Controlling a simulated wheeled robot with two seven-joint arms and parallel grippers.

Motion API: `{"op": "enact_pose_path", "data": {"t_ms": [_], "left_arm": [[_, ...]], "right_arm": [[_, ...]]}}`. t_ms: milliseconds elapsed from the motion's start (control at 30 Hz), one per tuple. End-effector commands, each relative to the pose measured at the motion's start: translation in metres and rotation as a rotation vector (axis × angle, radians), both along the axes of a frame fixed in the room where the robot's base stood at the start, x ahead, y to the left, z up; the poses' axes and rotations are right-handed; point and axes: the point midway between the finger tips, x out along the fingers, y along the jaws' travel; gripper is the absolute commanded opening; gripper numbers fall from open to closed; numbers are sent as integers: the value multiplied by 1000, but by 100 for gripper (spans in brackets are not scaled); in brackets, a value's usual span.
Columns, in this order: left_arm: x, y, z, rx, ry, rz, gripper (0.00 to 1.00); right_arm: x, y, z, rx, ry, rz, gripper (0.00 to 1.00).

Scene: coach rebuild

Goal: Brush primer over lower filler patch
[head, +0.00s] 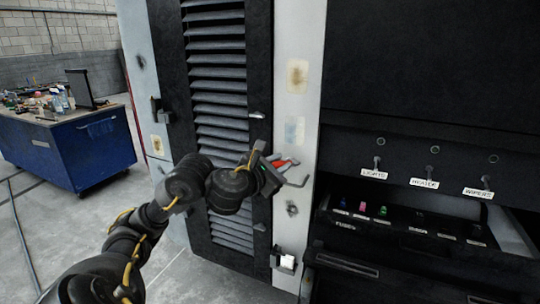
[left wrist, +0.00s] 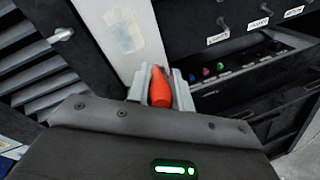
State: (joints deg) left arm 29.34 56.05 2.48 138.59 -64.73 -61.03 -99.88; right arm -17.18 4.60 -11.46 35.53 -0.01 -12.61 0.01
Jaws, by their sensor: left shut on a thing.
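My left gripper (head: 285,171) is shut on a red-orange handle (left wrist: 160,92), seemingly the brush. The handle's red also shows between the fingers in the head view (head: 279,163). Bristles cannot be made out. The gripper is in front of the white pillar, just below a pale blue-grey patch (head: 294,132). That patch also shows in the left wrist view (left wrist: 124,32), above left of the fingers. A yellowish-brown patch (head: 297,76) is higher on the same pillar. I cannot tell whether the brush touches the pillar. My right gripper is out of view.
A black louvred door (head: 218,70) with a small handle is left of the pillar. At right, a black switch panel (head: 420,150) stands above an open fuse drawer (head: 345,262). A blue workbench (head: 70,150) with bottles stands far left. Grey floor is clear between.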

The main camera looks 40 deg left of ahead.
Motion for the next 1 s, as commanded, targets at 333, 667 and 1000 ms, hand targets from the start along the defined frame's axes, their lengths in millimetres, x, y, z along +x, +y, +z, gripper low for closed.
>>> {"op": "enact_pose_path", "data": {"t_ms": [333, 667, 1000], "left_arm": [[1, 16, 11, 2, -1, 65, 0], [17, 22, 7, -4, -4, 66, 0], [48, 33, 8, -3, -4, 65, 0]], "right_arm": [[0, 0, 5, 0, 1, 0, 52], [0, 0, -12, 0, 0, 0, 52], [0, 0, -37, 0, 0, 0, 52]]}}
